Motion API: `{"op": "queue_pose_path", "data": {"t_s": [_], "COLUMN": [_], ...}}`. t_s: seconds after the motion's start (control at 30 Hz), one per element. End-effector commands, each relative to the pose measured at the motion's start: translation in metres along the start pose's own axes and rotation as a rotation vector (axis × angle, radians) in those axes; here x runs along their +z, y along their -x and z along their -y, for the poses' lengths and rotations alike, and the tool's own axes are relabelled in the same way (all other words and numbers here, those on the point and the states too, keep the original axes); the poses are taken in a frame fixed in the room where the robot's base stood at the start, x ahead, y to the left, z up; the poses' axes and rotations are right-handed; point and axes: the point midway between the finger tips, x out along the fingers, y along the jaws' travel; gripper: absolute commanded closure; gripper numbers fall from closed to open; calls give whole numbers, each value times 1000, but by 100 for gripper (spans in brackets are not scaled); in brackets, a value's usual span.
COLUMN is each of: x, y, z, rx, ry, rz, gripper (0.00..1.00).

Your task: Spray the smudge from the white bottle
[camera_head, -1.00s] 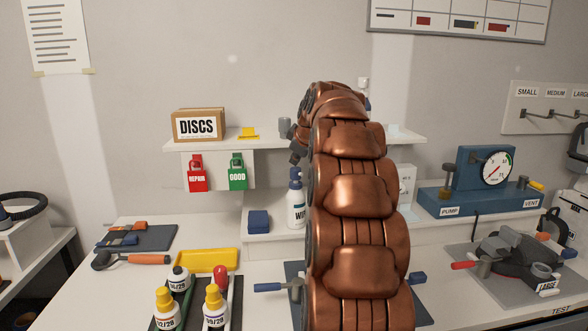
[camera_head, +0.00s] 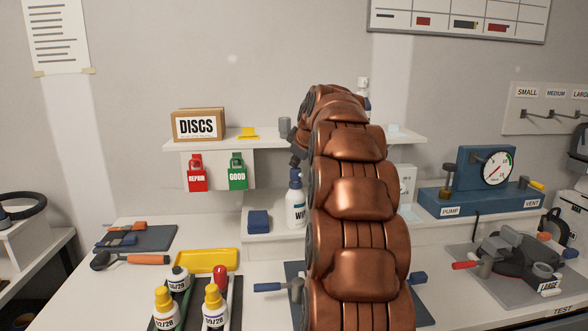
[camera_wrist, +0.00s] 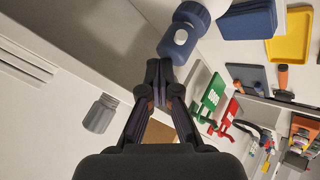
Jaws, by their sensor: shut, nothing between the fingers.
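The white bottle (camera_head: 294,214) with a blue top stands upright on the low shelf, its right side hidden by my arm. Its lettering starts "WI". In the wrist view its blue spray head (camera_wrist: 180,40) is just beyond my fingertips, with a little of the white body behind it. My gripper (camera_wrist: 160,68) is shut and empty, its tips very close to the blue head; I cannot tell if they touch. In the head view my gripper is mostly hidden by my arm, above the bottle. I cannot make out a smudge for certain; a faint pale spot (camera_head: 233,58) is on the wall.
A blue block (camera_head: 258,221) sits left of the bottle. The upper shelf (camera_head: 270,144) overhangs, holding a grey cylinder (camera_head: 285,125), a DISCS box (camera_head: 198,125) and a partly hidden bottle (camera_head: 363,84). Red (camera_head: 197,177) and green (camera_head: 237,175) tags hang below it.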

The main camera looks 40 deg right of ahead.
Motion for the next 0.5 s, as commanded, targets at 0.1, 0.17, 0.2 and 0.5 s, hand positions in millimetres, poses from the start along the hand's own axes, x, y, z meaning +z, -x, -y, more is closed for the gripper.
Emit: {"op": "queue_pose_path", "data": {"t_s": [0.1, 0.17, 0.2, 0.5], "x": [1, 1, 1, -3], "y": [-2, -1, -1, 4], "z": [1, 1, 1, -4], "rx": [-1, -1, -1, 0], "ry": [0, 0, 0, 1], "rz": [1, 1, 1, 0], "gripper": [100, 100, 100, 100]}}
